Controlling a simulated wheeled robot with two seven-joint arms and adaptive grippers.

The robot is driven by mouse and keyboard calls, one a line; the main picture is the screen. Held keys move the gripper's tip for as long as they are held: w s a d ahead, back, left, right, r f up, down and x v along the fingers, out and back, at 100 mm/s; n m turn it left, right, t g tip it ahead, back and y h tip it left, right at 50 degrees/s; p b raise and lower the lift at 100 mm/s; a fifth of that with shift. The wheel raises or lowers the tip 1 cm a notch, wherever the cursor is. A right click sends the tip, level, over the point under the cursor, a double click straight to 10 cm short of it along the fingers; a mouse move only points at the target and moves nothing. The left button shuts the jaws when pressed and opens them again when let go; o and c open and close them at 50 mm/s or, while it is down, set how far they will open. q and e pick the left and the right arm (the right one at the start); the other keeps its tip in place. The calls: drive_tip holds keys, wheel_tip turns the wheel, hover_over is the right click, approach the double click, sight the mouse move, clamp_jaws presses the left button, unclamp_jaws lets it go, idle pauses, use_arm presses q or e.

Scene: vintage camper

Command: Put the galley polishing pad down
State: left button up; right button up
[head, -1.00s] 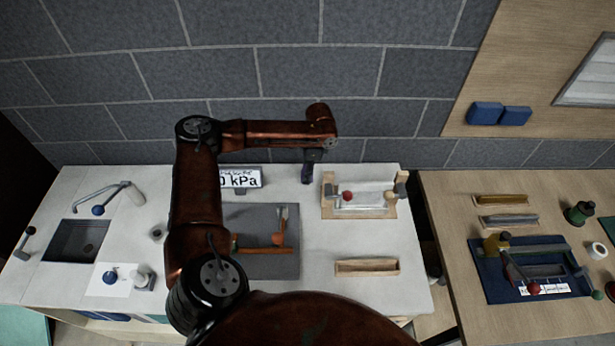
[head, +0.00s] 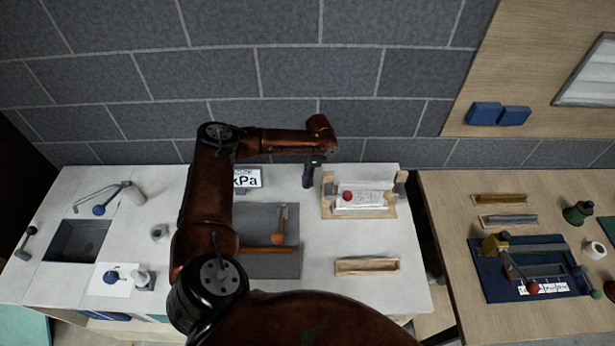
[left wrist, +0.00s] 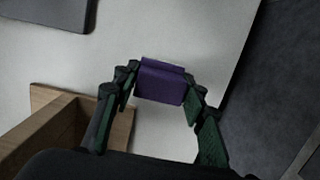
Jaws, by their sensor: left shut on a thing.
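The polishing pad (left wrist: 161,84) is a small purple block in the left wrist view. My left gripper (left wrist: 160,100) is shut on it, with one green-black finger at each side. The pad is over the white countertop (left wrist: 200,40); I cannot tell whether it touches the surface. In the head view my left gripper (head: 309,176) hangs near the back of the counter, just left of the wooden frame with the clear block. The pad is too small and dark there to make out clearly. My right gripper is not in view.
The wooden frame (head: 358,212) stands close to the right of the gripper. A grey mat (head: 270,265), a gauge display (head: 248,179) and a wooden tray (head: 366,265) are on the counter. The grey wall (head: 300,70) is close behind. Bare counter shows between mat and frame.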

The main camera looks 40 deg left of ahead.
use_arm(q)
drive_tip(key=o, duration=1)
drive_tip(key=r, duration=0.4)
drive_tip(key=d+r, duration=0.1)
drive_tip(key=r, duration=0.3)
drive_tip(key=w+r, duration=0.1)
drive_tip(key=r, duration=0.3)
drive_tip(key=shift+w+d+b, duration=0.1)
drive_tip(key=shift+d+b, duration=0.1)
drive_tip(key=shift+b, duration=0.2)
